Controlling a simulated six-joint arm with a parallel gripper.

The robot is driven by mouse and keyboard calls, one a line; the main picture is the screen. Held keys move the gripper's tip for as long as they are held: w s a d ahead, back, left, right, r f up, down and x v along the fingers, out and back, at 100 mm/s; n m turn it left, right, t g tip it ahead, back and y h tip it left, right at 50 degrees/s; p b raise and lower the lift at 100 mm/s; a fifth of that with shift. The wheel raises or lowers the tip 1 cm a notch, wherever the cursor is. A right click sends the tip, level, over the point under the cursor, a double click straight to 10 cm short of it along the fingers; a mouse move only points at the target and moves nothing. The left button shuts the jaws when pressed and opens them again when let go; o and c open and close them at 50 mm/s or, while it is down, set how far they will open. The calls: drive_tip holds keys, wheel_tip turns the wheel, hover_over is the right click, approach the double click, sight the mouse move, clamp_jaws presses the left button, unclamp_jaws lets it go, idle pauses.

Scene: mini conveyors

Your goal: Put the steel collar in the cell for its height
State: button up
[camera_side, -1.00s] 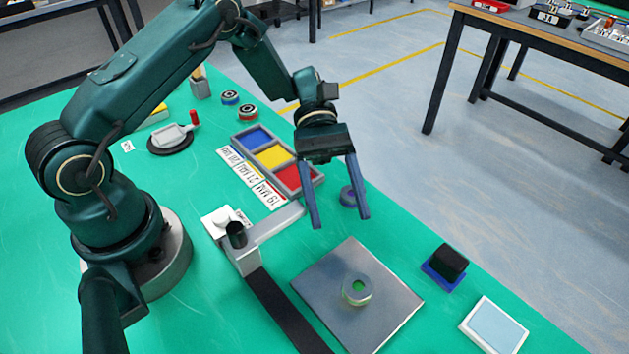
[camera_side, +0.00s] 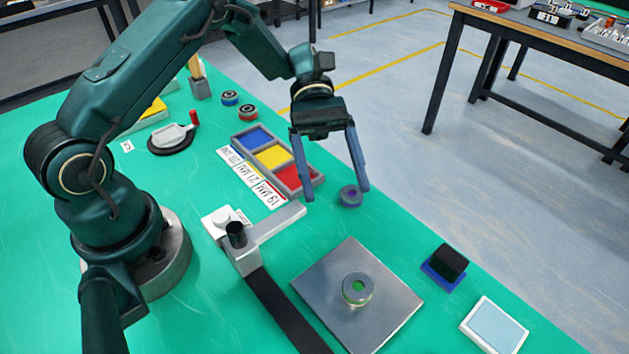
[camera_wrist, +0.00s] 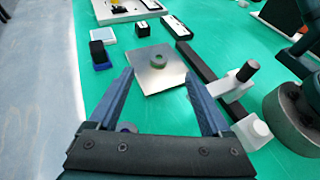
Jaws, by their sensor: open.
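The steel collar (camera_side: 357,288), a short grey ring with a green-looking hole, lies flat on the square steel plate (camera_side: 388,318); it also shows in the wrist view (camera_wrist: 157,60). A grey tray (camera_side: 318,184) has three cells in a row: blue (camera_side: 255,138), yellow (camera_side: 273,156) and red (camera_side: 290,176). White millimetre labels (camera_side: 252,178) lie along its near side; their figures are hard to read. My gripper (camera_side: 336,194) is open and empty, above the table beyond the plate and right of the red cell. Its spread fingers also show in the wrist view (camera_wrist: 159,76).
A grey gauge-like stand with a black knob (camera_side: 236,235) sits between tray and plate, a black strip (camera_side: 285,312) running from it. A dark bluish ring (camera_side: 350,196) lies near my right finger. A black block on a blue base (camera_side: 446,265) and a white-framed pad (camera_side: 494,325) stand right.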

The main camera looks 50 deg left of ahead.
wheel_tip(320, 180, up, 5)
drive_tip(key=m+t+y, duration=0.6)
drive_tip(key=m+y, duration=0.6)
drive_tip(key=m, duration=0.2)
hover_over(358, 286)
wheel_tip(358, 286, down, 5)
drive_tip(key=shift+f, duration=2.85)
clamp_jaws()
